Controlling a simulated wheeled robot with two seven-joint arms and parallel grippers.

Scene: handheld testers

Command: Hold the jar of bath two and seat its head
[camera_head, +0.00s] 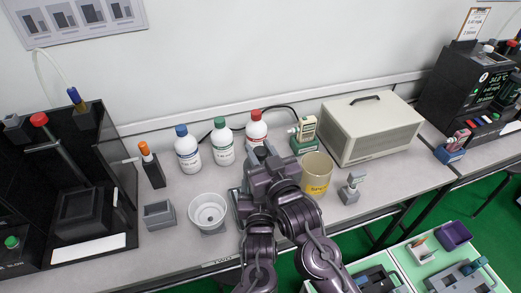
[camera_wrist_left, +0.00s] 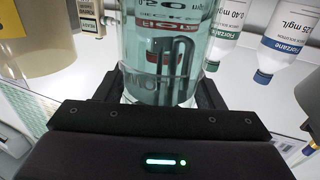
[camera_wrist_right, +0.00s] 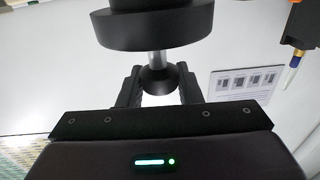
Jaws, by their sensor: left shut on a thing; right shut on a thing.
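The jar (camera_wrist_left: 165,50) is clear glass with teal liquid and red and white markings, in the left wrist view. My left gripper (camera_wrist_left: 158,98) is shut on it, a finger on either side. The head (camera_wrist_right: 155,30) is a wide black disc on a short metal stem with a black ball-shaped knob, in the right wrist view. My right gripper (camera_wrist_right: 158,88) is shut on the knob. In the head view my right gripper (camera_head: 270,168) is above the bench's middle, and the arms hide the jar and the head. No contact between head and jar can be seen.
Close by stand reagent bottles (camera_head: 223,145), a beige tub (camera_head: 317,176) and a white bowl (camera_head: 207,210). A beige case (camera_head: 371,128) is at the back right. A black open-fronted unit (camera_head: 85,190) fills the left. Bare bench (camera_head: 190,260) shows at the front left.

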